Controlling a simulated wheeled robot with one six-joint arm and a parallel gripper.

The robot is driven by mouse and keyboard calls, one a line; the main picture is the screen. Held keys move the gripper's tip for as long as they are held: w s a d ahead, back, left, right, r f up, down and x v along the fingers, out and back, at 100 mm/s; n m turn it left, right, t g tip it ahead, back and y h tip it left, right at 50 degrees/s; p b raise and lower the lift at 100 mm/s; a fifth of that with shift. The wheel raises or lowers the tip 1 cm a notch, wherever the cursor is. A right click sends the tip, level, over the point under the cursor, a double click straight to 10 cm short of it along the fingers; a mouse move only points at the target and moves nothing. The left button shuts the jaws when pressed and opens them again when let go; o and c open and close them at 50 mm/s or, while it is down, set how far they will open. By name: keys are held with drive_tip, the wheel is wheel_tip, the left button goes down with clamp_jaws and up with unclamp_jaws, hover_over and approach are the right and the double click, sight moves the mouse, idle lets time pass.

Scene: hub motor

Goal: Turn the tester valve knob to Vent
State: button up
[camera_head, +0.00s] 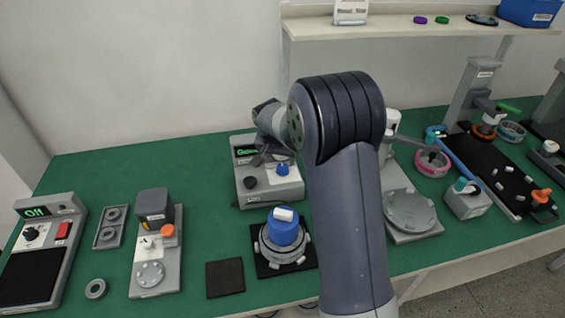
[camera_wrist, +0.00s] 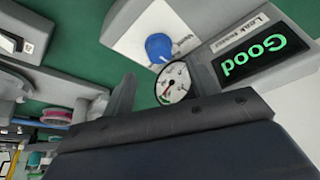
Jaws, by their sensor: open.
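The leak tester (camera_head: 268,194) is a grey box with a green "Good" display, near the table's middle. In the wrist view the blue knob (camera_wrist: 158,47) sits on a white plate, beside a round gauge (camera_wrist: 172,83) and the "Good" display (camera_wrist: 252,55). My gripper (camera_head: 266,157) is open, over the tester's top and close to the knob. I see no contact; the arm hides part of the gripper.
A hub with a blue cap (camera_head: 283,228) stands in front of the tester. A grey station with a round plate (camera_head: 410,212) is to the right, partly behind my arm. A device reading "Off" (camera_head: 38,240) is at far left. Green table shows left of the tester.

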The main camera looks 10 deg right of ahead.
sight(282, 166)
drive_tip(key=shift+p+x, duration=0.4)
drive_tip(key=shift+x, duration=2.6)
drive_tip(key=shift+c, duration=0.5)
drive_tip(key=shift+r, duration=0.1)
drive_tip(key=c, duration=0.9)
